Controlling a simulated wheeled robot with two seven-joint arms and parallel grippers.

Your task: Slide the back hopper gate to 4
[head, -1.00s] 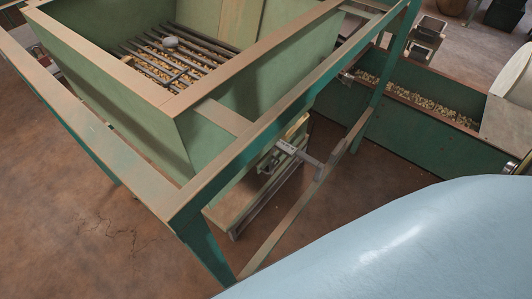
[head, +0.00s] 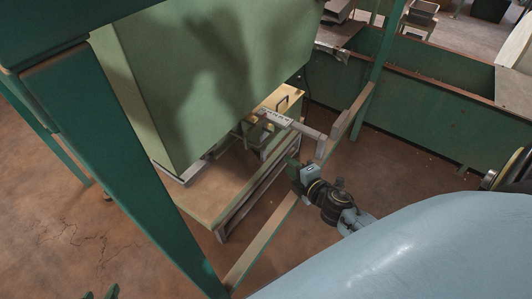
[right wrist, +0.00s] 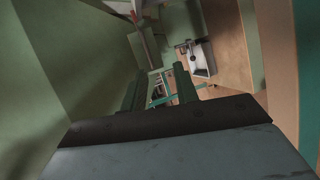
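A large green hopper (head: 210,80) hangs in a teal frame. At its lower right a gate with a pale marked scale (head: 275,118) and a grey bar handle (head: 308,131) sticks out; its numbers are too small to read. A second grey handle (head: 331,50) shows further back. I cannot tell which gate the task calls the back one. My right gripper (head: 294,170) is just below the nearer handle, apart from it. Its green fingers stand apart and empty in the right wrist view (right wrist: 158,90).
A teal post (head: 120,170) crosses the left side. A tan frame rail (head: 262,240) runs up right beside the gate, close to my right gripper. A long green trough (head: 420,110) stands at the right. Brown floor lies open between them.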

